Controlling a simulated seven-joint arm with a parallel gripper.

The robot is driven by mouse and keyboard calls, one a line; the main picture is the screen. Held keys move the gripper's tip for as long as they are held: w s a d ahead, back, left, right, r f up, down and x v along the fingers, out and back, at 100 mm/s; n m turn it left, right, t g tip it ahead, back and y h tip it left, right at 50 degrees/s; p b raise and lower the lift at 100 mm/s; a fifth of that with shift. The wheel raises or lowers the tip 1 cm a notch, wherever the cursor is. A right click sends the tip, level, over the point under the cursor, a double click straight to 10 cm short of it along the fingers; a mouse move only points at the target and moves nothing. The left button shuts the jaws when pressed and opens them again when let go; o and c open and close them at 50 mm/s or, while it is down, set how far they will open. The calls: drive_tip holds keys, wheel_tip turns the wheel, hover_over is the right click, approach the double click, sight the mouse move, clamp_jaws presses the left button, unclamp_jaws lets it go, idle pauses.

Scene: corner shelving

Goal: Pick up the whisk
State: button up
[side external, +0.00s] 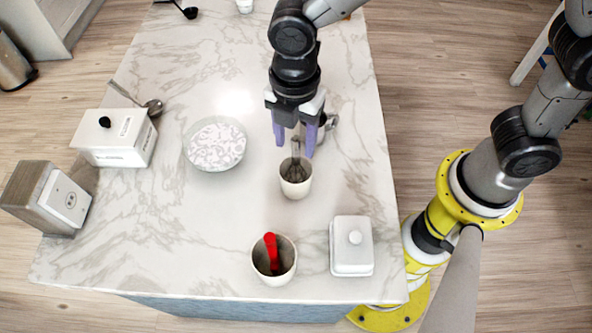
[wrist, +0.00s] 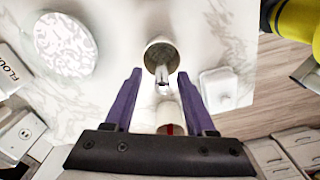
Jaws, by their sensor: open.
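The whisk (side external: 296,167) stands in a small white cup (side external: 295,187) near the middle of the counter, its wires inside the cup and its grey handle pointing up. My gripper (side external: 295,142) is open above the cup, its two purple fingers pointing down. In the side view the handle's top shows between the fingertips. In the wrist view the whisk handle (wrist: 162,76) also appears between the fingers, with the cup rim (wrist: 148,50) beyond. I cannot tell whether either finger touches the handle.
A second cup (side external: 262,272) with a red utensil (side external: 271,247) stands at the front, beside a white lidded dish (side external: 351,258). A metal item (side external: 328,124) sits close behind my gripper.

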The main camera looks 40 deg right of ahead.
sight(296, 156)
wheel_tip(296, 156, down, 5)
drive_tip(key=shift+s+r, duration=0.1)
clamp_jaws()
idle(0.3)
